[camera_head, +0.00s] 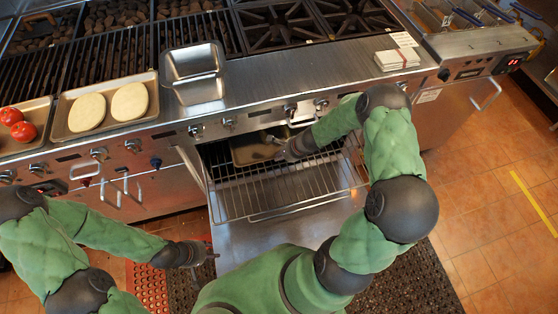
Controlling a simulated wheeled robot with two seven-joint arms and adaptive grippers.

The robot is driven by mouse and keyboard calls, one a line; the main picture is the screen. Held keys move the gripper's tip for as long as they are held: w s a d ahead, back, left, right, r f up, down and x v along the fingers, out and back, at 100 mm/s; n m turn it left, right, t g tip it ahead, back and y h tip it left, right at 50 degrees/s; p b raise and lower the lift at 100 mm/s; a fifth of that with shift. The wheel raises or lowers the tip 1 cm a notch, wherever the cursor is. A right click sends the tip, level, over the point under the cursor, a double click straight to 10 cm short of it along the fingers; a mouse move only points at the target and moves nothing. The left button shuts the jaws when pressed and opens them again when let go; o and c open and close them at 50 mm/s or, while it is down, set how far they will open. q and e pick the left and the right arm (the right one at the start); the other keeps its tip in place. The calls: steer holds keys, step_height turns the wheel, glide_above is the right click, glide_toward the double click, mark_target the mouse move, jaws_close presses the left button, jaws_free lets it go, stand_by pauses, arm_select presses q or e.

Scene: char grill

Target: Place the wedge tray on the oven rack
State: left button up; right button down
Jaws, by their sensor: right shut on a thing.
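The wedge tray (252,151), a shallow brownish tray, is at the back of the open oven, over the rear part of the wire oven rack (270,191). Its far part is hidden under the oven's top edge, and I cannot tell whether it rests fully on the rack. My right gripper (279,152) reaches into the oven from the right and is shut on the tray's right side. My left gripper (211,257) hangs low, left of the open oven door, away from the tray; its fingers are too small to read.
The oven door (290,235) is folded down below the pulled-out rack. Above, the counter holds a metal pan (194,75), a tray with two flat breads (70,132), tomatoes (23,131) and a stack of paper (397,60). Knobs line the front. Floor at right is clear.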

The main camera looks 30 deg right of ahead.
mark_target(275, 163)
steer(key=shift+w+a, duration=0.2)
steer(key=shift+w, duration=0.2)
step_height(275, 163, down, 4)
steer(key=b, duration=0.2)
steer(key=shift+s+r+b, duration=0.1)
steer(key=shift+r+b, duration=0.15)
steer(key=shift+b, duration=0.05)
steer(key=shift+r, duration=0.1)
steer(key=c, duration=1.7)
jaws_free()
steer(key=shift+f, duration=0.2)
steer(key=shift+o, duration=0.2)
steer(key=shift+s, duration=0.1)
